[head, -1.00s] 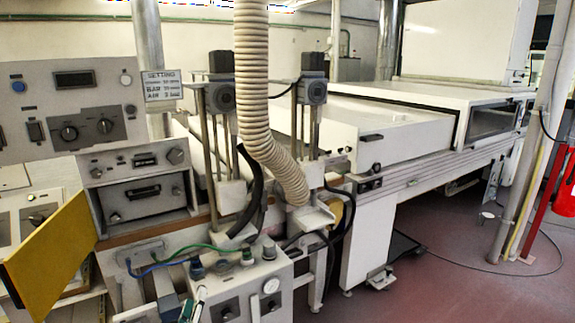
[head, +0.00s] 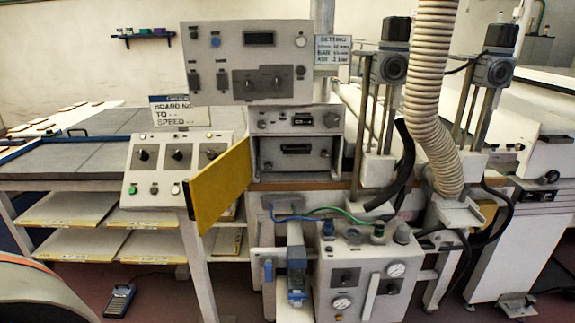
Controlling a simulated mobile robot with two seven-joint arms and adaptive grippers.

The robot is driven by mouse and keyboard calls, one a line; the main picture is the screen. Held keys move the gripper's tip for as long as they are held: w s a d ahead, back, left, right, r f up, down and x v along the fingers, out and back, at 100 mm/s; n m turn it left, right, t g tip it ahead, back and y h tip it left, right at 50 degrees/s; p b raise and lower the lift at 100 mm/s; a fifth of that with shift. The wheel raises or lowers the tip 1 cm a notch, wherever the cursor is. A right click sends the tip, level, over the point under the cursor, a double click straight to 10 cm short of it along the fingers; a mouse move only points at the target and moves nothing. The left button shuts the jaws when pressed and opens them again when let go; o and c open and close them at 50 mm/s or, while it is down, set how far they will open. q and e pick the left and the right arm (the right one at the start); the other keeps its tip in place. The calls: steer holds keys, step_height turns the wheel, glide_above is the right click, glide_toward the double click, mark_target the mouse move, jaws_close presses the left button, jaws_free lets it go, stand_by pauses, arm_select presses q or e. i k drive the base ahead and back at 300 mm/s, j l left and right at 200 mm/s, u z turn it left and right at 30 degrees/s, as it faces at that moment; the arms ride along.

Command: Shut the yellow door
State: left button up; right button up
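The yellow door (head: 221,184) is a flat panel left of the middle in the head view. It stands open, swung out to the left from the grey cabinet unit (head: 296,147). The cabinet's front is uncovered and shows a panel with a dark handle, knobs and a small display. A dark strip, perhaps a handle, runs along the door's free left edge. Neither of my grippers is in view.
A control box with gauges (head: 368,277) stands below and right of the door, with blue and green hoses. A sloped button panel (head: 178,165) is close to the door's left. A ribbed hose (head: 433,100) hangs at right. A pedal (head: 119,300) lies on the floor.

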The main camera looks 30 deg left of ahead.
mark_target(208, 194)
steer(key=j, duration=1)
steer(key=i+j, duration=0.1)
steer(key=j, duration=0.9)
steer(key=i+j, duration=0.1)
steer(key=j, duration=0.85)
steer(key=k, duration=0.6)
